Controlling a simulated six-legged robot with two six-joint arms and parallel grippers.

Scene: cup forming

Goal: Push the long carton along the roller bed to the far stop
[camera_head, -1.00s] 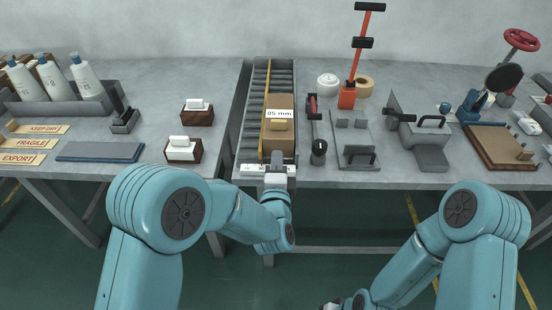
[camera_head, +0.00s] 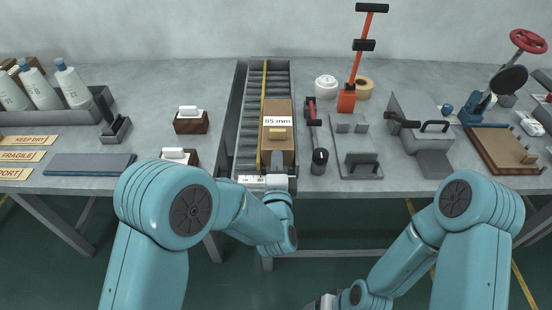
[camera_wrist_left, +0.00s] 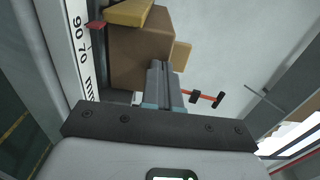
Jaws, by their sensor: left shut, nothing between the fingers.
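The long brown carton (camera_head: 284,150) lies lengthwise on the roller bed (camera_head: 249,125), on its right side. It has an "85 mm" label and a small tan block on top. Bare rollers lie beyond it, up to the bed's far end (camera_head: 270,60). My left gripper (camera_head: 277,160) is shut and empty at the carton's near end. In the left wrist view its closed fingers (camera_wrist_left: 163,80) overlap the carton (camera_wrist_left: 140,55); I cannot tell whether they touch it.
A yellow strip (camera_head: 264,90) runs along the bed. Right of the bed stand a black-knobbed tool (camera_head: 319,157), a grey fixture (camera_head: 352,140) and a red-orange upright tool (camera_head: 347,98). A printed scale (camera_wrist_left: 78,40) shows in the wrist view.

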